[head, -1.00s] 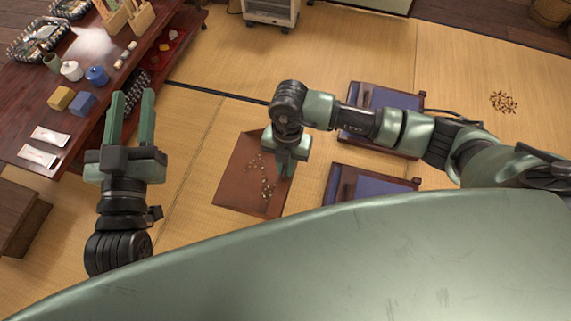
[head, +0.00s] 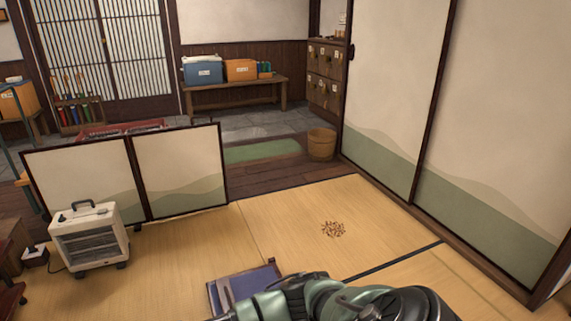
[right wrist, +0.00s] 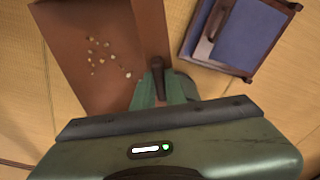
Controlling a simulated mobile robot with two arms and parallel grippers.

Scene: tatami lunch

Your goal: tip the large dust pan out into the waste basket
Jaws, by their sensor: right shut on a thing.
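The large dust pan (right wrist: 75,45) is a flat reddish-brown pan in the right wrist view, with several small pale bits lying on it. My right gripper (right wrist: 160,88) is shut on the pan at its dark handle, beside the raised side wall. In the head view the pan and the right gripper are out of frame; only part of my right arm shows at the bottom. A round brown basket (head: 321,145), likely the waste basket, stands on the dark wooden floor beyond the tatami, beside the sliding panels. My left gripper is in neither view.
A floor seat with a blue cushion (head: 258,278) is near my arm. A white heater (head: 88,240) and a low folding screen (head: 180,175) stand at left. Tatami toward the basket is mostly clear.

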